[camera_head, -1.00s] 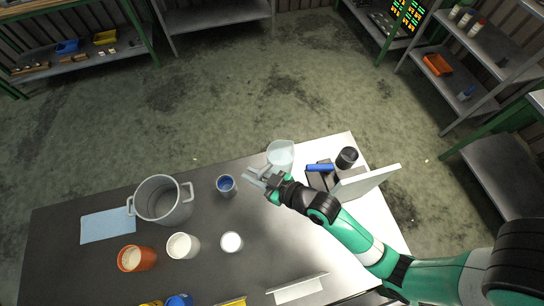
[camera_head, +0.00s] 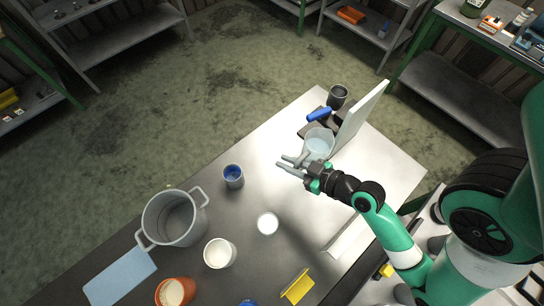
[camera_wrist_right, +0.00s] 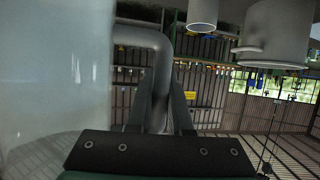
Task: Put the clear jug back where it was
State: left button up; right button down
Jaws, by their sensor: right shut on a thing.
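The clear jug (camera_head: 318,143) shows in the head view beside the white upright panel, overlapping the dark plate. My right gripper (camera_head: 292,163) is at the jug's lower left in the head view. In the right wrist view the jug's pale, see-through wall (camera_wrist_right: 50,75) fills the left side. Its thick handle runs down between the fingers of my right gripper (camera_wrist_right: 160,115), which is shut on it. I cannot tell whether the jug's base touches anything. My left gripper is not in view.
The white panel (camera_head: 362,118) stands close to the jug's right. A dark plate (camera_head: 306,131), blue-handled item (camera_head: 319,115) and dark cup (camera_head: 338,95) are behind. A blue-filled cup (camera_head: 233,176), metal pot (camera_head: 172,222) and white cup (camera_head: 220,253) stand left.

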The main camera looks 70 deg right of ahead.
jog(key=shift+w+d+f+b, duration=0.7)
jog(key=shift+w+f, duration=1.5)
jog(key=shift+w, duration=0.05)
jog(key=shift+w+d+f+b, duration=0.65)
jog(key=shift+w+f+b, duration=0.1)
jog(key=shift+w+f, duration=1.45)
jog(key=shift+w+d+f+b, duration=0.7)
jog(key=shift+w+f, duration=1.45)
jog(key=shift+w, duration=0.1)
jog(key=shift+f, duration=0.2)
jog(key=c, duration=0.8)
grip_release()
jog(key=shift+c, duration=0.2)
